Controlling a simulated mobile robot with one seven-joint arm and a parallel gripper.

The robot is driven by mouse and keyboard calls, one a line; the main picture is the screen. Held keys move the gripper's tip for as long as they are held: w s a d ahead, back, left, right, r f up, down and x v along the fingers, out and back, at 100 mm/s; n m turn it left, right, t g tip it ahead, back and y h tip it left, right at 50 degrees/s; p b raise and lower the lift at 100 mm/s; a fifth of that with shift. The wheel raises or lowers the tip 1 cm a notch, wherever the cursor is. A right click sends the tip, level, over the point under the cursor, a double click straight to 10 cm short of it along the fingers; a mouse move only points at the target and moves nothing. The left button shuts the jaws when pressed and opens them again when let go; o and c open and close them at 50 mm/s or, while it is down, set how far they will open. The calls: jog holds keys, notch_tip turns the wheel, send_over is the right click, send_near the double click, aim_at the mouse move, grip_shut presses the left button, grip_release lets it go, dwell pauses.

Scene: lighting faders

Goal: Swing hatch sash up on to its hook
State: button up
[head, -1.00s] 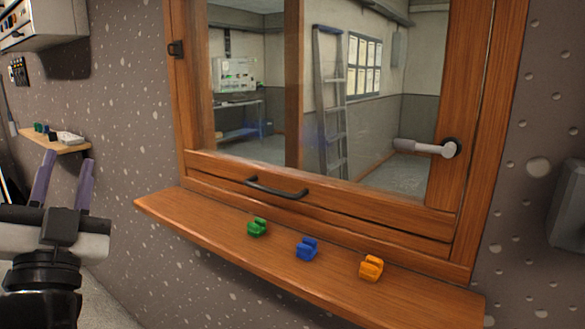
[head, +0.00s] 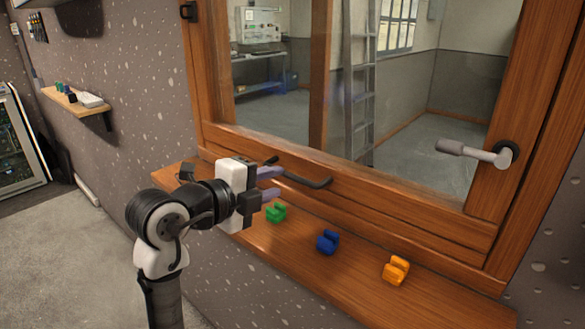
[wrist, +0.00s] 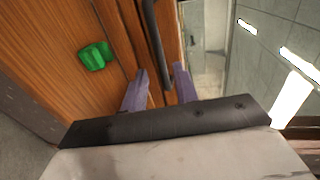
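The hatch sash (head: 400,206) is a wood-framed glass panel and looks closed in its frame. A black bar handle (head: 316,184) is on its bottom rail; it also shows in the wrist view (wrist: 153,40). A grey lever (head: 473,152) on a black round base sits on the right side, pointing left. My gripper (head: 281,182) is at the handle's left end. In the wrist view its two purple fingers (wrist: 161,69) are apart, with the handle running between them. I cannot tell whether they touch it. No hook can be made out.
The wooden ledge below the sash holds a green clip (head: 276,212), a blue clip (head: 327,241) and an orange clip (head: 396,270). The green clip is close under my gripper. A small shelf (head: 72,98) is on the wall at left. Floor at lower left is clear.

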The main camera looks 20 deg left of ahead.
aim_at(289, 177)
jog(key=p+x, duration=0.1)
jog(key=x, duration=0.5)
jog(key=shift+w+d+p, duration=0.1)
jog(key=shift+w+p, duration=0.2)
jog(key=shift+p, duration=0.1)
grip_shut()
